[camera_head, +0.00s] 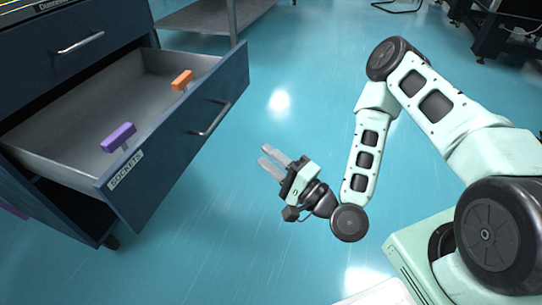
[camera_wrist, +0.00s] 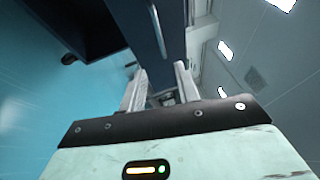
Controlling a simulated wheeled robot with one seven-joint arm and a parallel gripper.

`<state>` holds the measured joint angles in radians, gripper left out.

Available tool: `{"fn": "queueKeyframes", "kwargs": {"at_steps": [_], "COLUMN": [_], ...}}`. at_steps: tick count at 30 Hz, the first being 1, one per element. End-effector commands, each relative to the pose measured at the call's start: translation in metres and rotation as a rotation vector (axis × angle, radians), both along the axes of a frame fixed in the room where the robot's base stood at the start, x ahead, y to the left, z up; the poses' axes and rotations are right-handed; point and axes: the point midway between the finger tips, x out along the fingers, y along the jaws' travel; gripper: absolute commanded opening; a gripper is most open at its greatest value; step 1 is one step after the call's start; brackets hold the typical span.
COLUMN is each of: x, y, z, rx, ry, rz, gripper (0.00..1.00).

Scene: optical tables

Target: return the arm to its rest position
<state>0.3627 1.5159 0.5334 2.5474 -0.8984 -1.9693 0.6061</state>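My arm bends out from the right side of the head view and hangs over the blue floor. My gripper (camera_head: 266,155) is to the right of the open drawer, apart from its front, with its fingers pointing up and left. The two grey fingers are spread with a gap between them, and I see nothing held. In the wrist view, the fingers of my gripper (camera_wrist: 160,68) also stand apart, with a dark blue panel showing beyond them.
A drawer (camera_head: 224,95) labelled "SOCKETS" is pulled out of a dark blue cabinet (camera_head: 60,60). A purple object (camera_head: 118,137) and an orange object (camera_head: 182,80) show at the drawer. A grey table (camera_head: 205,18) stands at the back. Blue floor (camera_head: 300,100) lies clear around my gripper.

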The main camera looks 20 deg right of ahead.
Motion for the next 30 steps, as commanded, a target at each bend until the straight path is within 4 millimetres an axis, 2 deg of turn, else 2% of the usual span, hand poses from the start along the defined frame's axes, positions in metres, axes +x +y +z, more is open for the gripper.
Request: {"fn": "queueKeyframes", "kwargs": {"at_steps": [11, 14, 17, 21, 24, 30], "x": [0.0, 0.001, 0.001, -0.004, -0.009, -0.02], "y": [0.0, 0.007, 0.026, 0.059, 0.075, 0.08], "z": [0.0, 0.0, -0.001, -0.011, -0.02, -0.029], "rx": [0.0, -0.04, -0.16, -0.448, -0.67, -1.083], "ry": [0.0, -0.006, -0.021, -0.047, -0.058, -0.056], "rz": [0.0, 0.033, 0.125, 0.323, 0.459, 0.674], "gripper": [0.32, 0.32, 0.32, 0.32, 0.32, 0.32]}}
